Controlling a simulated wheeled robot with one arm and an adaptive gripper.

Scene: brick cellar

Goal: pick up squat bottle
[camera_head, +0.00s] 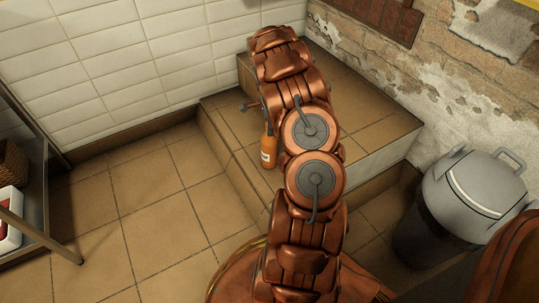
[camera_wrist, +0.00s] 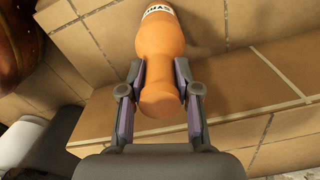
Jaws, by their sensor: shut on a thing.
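The squat bottle (camera_head: 268,150) is orange with a white label and appears roughly upright at the tiled step, partly hidden by my arm in the head view. In the wrist view, the bottle (camera_wrist: 161,45) runs from the top edge down between my fingers, with its label cut off at the top. My gripper (camera_wrist: 160,76) is shut on its narrower end, one finger on each side. In the head view my gripper is mostly hidden behind my arm. I cannot tell whether the bottle touches the step.
A tiled step (camera_head: 375,135) with a raised part runs along the back wall. A grey-lidded bin (camera_head: 474,185) stands at right by the peeling brick wall. A metal shelf (camera_head: 38,235) with a basket (camera_head: 12,163) is at left. The tiled floor (camera_head: 150,215) between is clear.

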